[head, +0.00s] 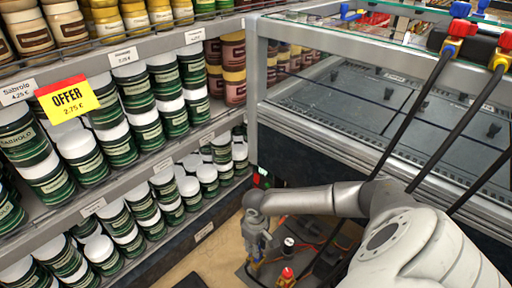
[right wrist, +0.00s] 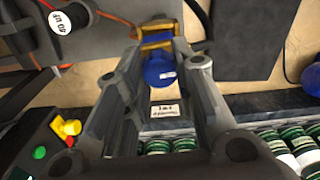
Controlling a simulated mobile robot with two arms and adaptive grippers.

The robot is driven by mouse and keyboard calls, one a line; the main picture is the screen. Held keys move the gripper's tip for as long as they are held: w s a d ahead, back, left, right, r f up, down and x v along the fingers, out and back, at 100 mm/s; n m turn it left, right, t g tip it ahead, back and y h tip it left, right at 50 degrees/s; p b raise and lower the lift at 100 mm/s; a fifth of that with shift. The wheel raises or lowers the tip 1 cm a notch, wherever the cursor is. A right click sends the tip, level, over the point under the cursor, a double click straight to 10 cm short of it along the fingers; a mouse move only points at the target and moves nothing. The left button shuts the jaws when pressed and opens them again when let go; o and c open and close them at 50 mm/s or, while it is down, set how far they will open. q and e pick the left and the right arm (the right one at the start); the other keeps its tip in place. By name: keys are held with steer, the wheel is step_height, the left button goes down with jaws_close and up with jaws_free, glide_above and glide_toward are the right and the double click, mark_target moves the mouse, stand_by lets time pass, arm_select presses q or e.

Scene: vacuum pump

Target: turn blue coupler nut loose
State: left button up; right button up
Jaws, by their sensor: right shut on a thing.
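The blue coupler nut (right wrist: 160,70) shows in the right wrist view as a rounded blue part with a small white mark, beside a yellow-brass bracket-like part (right wrist: 158,27). My right gripper (right wrist: 157,50) has one finger on each side of the blue part and is shut on it. The exact contact at the fingertips is partly hidden. In the head view my right arm reaches in from the right, and the right gripper (head: 258,248) points down at the pump area. The nut itself is mostly hidden there. My left gripper is not in view.
A white-capped knob (head: 289,242) and a red knob (head: 287,276) stand close to the right gripper, with orange cable around. A control box with a green button (right wrist: 39,152) is at the lower left of the wrist view. Shelves of jars (head: 80,150) fill the left.

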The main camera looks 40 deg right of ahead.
steer(key=o, duration=1.1)
steer(key=shift+c, duration=0.2)
step_height(320, 180, up, 12)
